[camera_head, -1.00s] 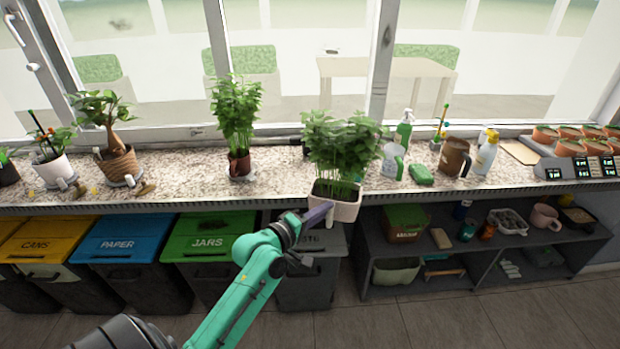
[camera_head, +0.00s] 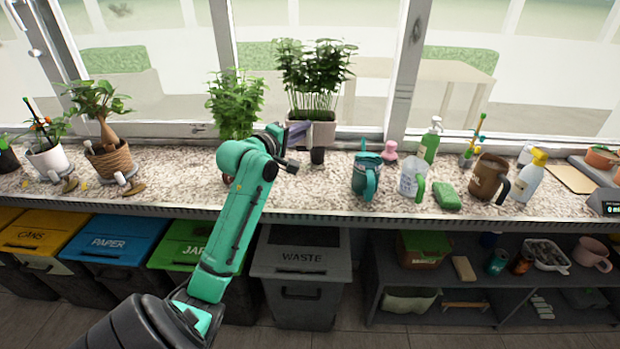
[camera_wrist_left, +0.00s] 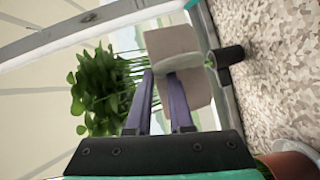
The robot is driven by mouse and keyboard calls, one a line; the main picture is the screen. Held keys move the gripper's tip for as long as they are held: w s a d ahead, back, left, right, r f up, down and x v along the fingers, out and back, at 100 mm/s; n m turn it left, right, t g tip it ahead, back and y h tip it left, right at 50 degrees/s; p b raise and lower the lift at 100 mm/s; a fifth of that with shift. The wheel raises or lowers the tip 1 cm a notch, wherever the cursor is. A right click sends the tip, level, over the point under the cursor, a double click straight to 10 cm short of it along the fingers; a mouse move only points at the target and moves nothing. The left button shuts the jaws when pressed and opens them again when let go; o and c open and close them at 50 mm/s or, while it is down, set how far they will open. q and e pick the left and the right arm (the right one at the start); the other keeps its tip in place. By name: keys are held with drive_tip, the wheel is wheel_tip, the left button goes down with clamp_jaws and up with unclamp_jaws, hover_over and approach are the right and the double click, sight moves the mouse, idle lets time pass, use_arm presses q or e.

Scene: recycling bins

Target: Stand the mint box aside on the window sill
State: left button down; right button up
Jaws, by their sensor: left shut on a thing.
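The mint box is a pale, squarish planter (camera_head: 322,134) with tall, leafy green stems (camera_head: 312,72). It is upright at the back of the speckled window sill (camera_head: 330,187), close to the window. My left gripper (camera_head: 299,132) is shut on the planter's wall from the left and front. In the left wrist view the purple fingers (camera_wrist_left: 163,92) grip the pale planter (camera_wrist_left: 172,48), with its leaves (camera_wrist_left: 97,95) to the left. I cannot tell whether its base touches the sill. My right gripper is out of view.
A small black pot (camera_head: 317,156) stands just in front of the mint box. A bushy plant (camera_head: 236,100) is left of it, its pot mostly behind my arm. A teal watering can (camera_head: 366,176), a spray bottle (camera_head: 430,142) and a brown jug (camera_head: 488,178) stand to the right. Bins are below.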

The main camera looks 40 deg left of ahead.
use_arm(q)
wheel_tip(320, 180, down, 15)
drive_tip(key=shift+r+b, duration=0.2)
drive_tip(key=shift+b, duration=0.45)
drive_tip(key=shift+a+f, duration=0.1)
drive_tip(key=shift+f, duration=0.25)
drive_tip(key=c, duration=0.9)
unclamp_jaws()
drive_tip(key=shift+f, duration=0.15)
drive_tip(key=shift+o, duration=0.4)
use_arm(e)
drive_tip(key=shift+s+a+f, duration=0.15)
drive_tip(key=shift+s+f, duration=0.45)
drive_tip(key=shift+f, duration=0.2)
use_arm(q)
drive_tip(key=s+d+r, duration=0.1)
drive_tip(key=s, duration=1.1)
drive_tip(key=shift+d+r+b, duration=0.15)
drive_tip(key=shift+b, duration=0.25)
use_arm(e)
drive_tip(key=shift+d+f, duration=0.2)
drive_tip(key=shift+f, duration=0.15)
